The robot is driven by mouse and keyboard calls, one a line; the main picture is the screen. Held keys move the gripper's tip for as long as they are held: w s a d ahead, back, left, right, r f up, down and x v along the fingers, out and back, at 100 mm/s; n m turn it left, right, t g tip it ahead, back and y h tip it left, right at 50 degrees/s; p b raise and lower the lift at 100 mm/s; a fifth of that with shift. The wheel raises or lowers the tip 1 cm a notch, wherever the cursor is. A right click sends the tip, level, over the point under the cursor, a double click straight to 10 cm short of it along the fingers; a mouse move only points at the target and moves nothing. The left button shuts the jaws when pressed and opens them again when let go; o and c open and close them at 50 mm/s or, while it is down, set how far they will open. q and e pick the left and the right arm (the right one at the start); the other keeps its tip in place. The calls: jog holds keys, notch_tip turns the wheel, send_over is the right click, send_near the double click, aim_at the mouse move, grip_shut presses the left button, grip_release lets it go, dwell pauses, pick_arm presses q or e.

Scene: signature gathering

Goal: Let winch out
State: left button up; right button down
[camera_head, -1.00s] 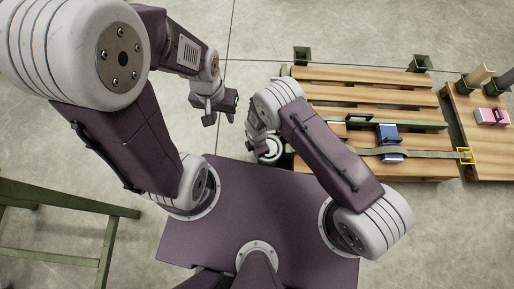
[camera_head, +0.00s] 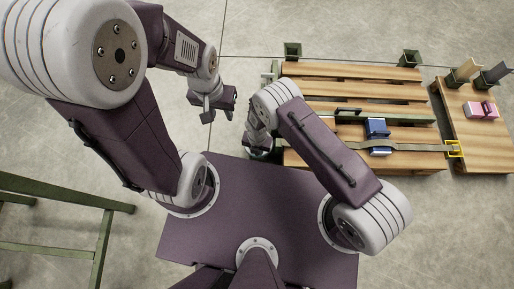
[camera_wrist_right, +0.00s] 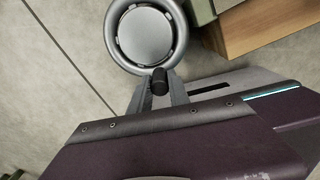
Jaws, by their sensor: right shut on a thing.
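The winch shows in the right wrist view as a round grey drum (camera_wrist_right: 147,37) with a dark knob (camera_wrist_right: 160,82) at its rim. My right gripper (camera_wrist_right: 161,88) is shut on this knob. In the head view the winch is mostly hidden by my right arm and gripper, near the pallet's left edge. The strap's left part is hidden behind my right arm. My left gripper (camera_head: 219,115) is open and empty, left of the pallet.
A slatted wooden pallet (camera_head: 350,71) bears a blue block (camera_head: 378,130) by the strap. A second wooden board (camera_head: 480,145) at the right carries a pink block (camera_head: 481,110) and two posts. A green stand (camera_head: 60,190) is at the left. Bare floor lies beyond the pallet.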

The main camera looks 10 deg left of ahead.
jog(key=shift+d+n, duration=0.25)
jog(key=shift+n, duration=0.15)
dwell(0.3)
jog(key=c, duration=1.2)
grip_release()
jog(key=shift+c, duration=0.2)
jog(key=shift+r, duration=0.1)
notch_tip(320, 180, up, 9)
jog(key=p, duration=0.5)
